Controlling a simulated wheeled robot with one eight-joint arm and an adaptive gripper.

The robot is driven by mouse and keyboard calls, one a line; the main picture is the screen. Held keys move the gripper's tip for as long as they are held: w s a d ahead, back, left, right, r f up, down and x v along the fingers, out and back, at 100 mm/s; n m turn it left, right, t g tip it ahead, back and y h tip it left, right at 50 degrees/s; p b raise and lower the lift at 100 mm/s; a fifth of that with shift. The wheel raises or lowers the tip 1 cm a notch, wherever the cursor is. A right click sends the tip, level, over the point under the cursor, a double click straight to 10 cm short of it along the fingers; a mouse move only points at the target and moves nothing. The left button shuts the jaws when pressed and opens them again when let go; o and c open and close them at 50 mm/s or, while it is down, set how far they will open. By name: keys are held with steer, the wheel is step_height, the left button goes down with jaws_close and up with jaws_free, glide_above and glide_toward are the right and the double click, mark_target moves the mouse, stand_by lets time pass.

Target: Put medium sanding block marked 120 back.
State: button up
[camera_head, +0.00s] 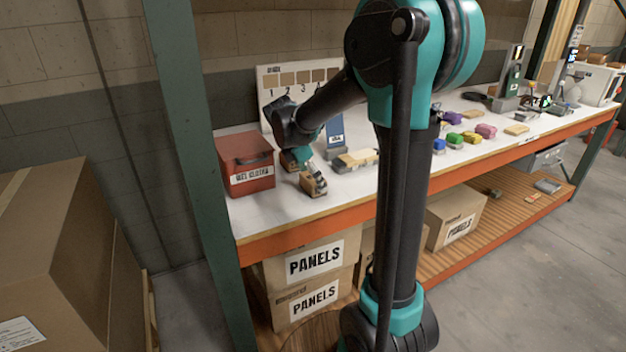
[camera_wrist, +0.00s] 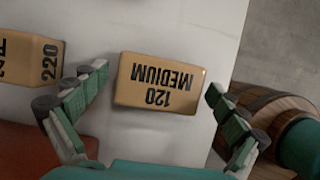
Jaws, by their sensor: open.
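The tan sanding block marked MEDIUM 120 (camera_wrist: 158,82) lies flat on the white tabletop (camera_wrist: 190,30), with its lettering upside down in the wrist view. My gripper (camera_wrist: 156,78) is open, with one green-padded finger to the left of the block and one to the right. Gaps show between the block and both fingers. A second tan block, marked 220 (camera_wrist: 30,58), is beyond the left finger and cut off by the picture edge. In the head view my gripper (camera_head: 304,170) is low at the near part of the bench, where a tan block (camera_head: 314,188) shows partly behind a finger.
A red box labelled for wet cloths (camera_head: 246,178) stands left of my gripper. A numbered board (camera_head: 290,78), a blue item (camera_head: 335,130) and tan pieces (camera_head: 355,160) are behind. Several coloured blocks (camera_head: 471,138) lie farther right. An orange edge (camera_head: 300,223) borders the bench front.

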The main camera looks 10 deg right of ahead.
steer(key=v, duration=1.2)
steer(key=shift+r, duration=0.2)
steer(key=shift+d, duration=0.1)
